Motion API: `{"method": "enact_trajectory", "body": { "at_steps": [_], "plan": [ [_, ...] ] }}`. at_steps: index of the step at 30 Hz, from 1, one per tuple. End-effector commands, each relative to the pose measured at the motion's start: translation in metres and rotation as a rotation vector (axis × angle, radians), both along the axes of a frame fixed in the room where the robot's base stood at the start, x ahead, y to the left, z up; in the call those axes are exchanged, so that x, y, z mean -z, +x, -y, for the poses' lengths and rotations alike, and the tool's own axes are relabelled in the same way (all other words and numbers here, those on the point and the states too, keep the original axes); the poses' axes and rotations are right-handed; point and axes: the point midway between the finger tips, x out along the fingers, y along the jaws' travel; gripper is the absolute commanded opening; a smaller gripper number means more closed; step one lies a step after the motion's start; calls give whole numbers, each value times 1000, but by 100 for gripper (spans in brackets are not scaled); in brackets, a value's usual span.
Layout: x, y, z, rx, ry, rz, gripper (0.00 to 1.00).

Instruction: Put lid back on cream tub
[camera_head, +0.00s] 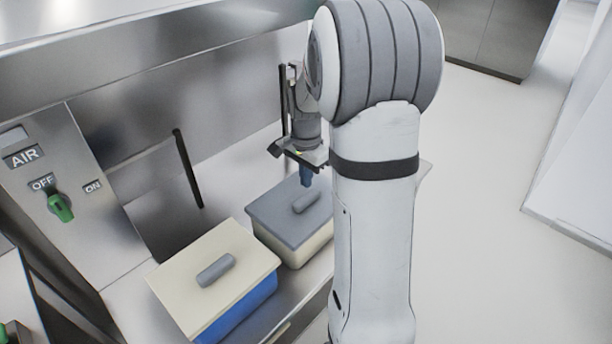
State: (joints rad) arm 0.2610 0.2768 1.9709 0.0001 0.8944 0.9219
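A cream tub (303,252) stands on the shelf with a grey lid (275,219) on top. The lid has a raised grey handle (306,201). The right part of the tub and lid is hidden behind my arm. My gripper (306,182) points down just above the grey lid, beside the far end of its handle. Its blue tip shows as one small piece, so I cannot tell whether the fingers are apart or whether they touch the lid.
A blue tub (247,307) with a cream lid (187,276) stands left of the cream tub, close to it. A metal wall with a black bar (188,168) rises behind. A panel with a green knob (60,207) is at left. The floor at right is clear.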

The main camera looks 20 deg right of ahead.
Motion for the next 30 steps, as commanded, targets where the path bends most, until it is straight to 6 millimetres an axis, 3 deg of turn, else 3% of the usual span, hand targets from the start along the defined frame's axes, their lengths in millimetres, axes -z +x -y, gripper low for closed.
{"method": "enact_trajectory", "body": {
  "at_steps": [30],
  "plan": [
    [32, 0, 0, 0, 0, 0, 0]
  ]
}}
